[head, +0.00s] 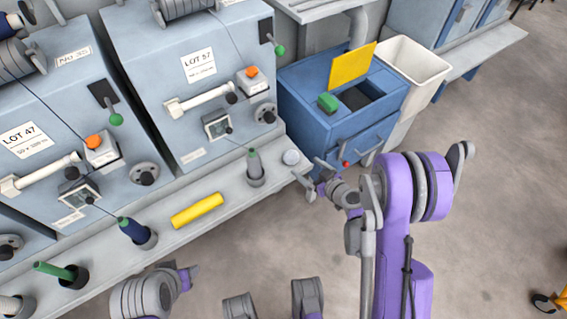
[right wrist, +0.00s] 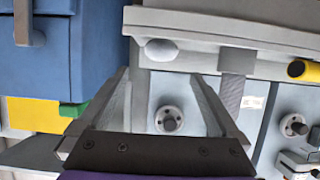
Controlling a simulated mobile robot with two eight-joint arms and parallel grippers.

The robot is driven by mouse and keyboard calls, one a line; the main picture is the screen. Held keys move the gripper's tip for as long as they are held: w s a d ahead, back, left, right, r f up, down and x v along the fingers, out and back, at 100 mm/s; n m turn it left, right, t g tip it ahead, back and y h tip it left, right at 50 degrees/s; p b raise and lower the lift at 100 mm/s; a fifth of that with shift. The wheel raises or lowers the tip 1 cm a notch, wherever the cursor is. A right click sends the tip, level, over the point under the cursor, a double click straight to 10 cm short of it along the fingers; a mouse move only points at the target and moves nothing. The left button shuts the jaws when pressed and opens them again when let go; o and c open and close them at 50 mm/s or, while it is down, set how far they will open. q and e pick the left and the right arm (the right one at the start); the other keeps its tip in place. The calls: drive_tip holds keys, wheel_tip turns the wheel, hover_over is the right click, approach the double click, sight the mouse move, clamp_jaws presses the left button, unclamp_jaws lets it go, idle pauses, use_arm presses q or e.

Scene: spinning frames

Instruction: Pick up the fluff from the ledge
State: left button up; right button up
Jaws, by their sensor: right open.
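The fluff (head: 291,157) is a small pale grey-white tuft near the right end of the long grey ledge (head: 225,195). It also shows in the right wrist view (right wrist: 160,49), on the ledge edge, ahead of and between the fingers. My right gripper (head: 312,178) is open and empty, just off the ledge's right end, close to the fluff but apart from it. Its fingers (right wrist: 161,80) are spread wide in the right wrist view. Part of my left arm shows at the bottom left of the head view, but its gripper is not visible.
A grey-green bobbin (head: 255,168) stands left of the fluff; a yellow cylinder (head: 197,210) lies farther left. A blue cabinet (head: 305,110) with a green block (head: 327,102) and yellow card (head: 352,65) stands behind my right gripper, beside a white bin (head: 410,75).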

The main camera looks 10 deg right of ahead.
sight(295, 160)
drive_tip(key=x, duration=0.5)
drive_tip(key=shift+w+a+f+b, duration=0.1)
drive_tip(key=shift+w+f+b, duration=0.1)
drive_tip(key=shift+b, duration=0.15)
drive_tip(key=b+x, duration=0.1)
drive_tip(key=x, duration=0.4)
drive_tip(key=shift+a+f, duration=0.1)
drive_tip(key=shift+f, duration=0.2)
drive_tip(key=c, duration=1.4)
